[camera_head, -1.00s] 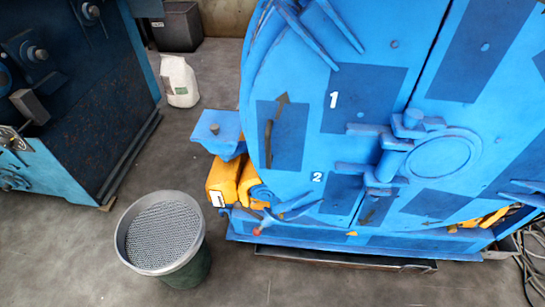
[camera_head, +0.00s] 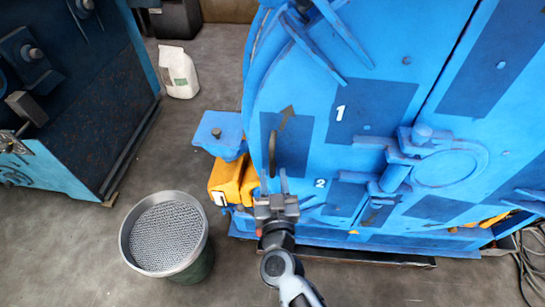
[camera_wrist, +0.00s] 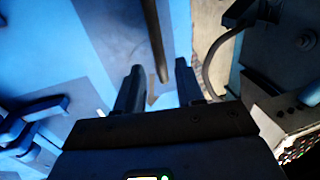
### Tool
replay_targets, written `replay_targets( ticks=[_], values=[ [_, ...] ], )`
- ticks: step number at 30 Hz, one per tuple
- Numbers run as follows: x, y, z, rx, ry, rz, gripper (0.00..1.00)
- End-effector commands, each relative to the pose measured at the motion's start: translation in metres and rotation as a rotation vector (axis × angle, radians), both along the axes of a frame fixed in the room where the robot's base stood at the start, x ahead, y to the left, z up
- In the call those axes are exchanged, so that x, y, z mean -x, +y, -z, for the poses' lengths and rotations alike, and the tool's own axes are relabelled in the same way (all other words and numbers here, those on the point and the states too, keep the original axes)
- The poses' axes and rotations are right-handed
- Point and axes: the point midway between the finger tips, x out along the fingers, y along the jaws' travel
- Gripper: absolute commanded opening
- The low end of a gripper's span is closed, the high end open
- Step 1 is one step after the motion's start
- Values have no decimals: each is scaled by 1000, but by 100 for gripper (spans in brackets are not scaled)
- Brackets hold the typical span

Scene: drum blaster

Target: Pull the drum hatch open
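The drum hatch (camera_head: 380,105) is a large blue door with darker blue patches, the numbers 1 and 2 and a painted arrow. The hatch looks shut. My gripper (camera_head: 275,178) is open and empty, just below the handle in the head view. In the wrist view my gripper (camera_wrist: 160,75) has its fingers apart, with the handle's end showing between them. I cannot tell the depth gap.
A round latch (camera_head: 447,168) sits at the hatch's right. Yellow parts (camera_head: 228,178) and a blue bracket (camera_head: 220,133) jut out left of the hatch. A bin with a mesh top (camera_head: 165,235) stands at left, near a blue machine (camera_head: 75,100). A white bag (camera_head: 178,72) stands behind.

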Motion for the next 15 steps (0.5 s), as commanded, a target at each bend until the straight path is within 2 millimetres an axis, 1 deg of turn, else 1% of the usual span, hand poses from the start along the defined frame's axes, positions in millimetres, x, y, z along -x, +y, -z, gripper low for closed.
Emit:
replay_targets(
  ticks=[3, 9, 15],
  values=[
    [-19, 3, 1, -1, -3, 2, 38],
    [-48, 7, 1, -1, -2, 2, 38],
    [-63, 9, 0, 0, -2, 1, 38]
  ],
)
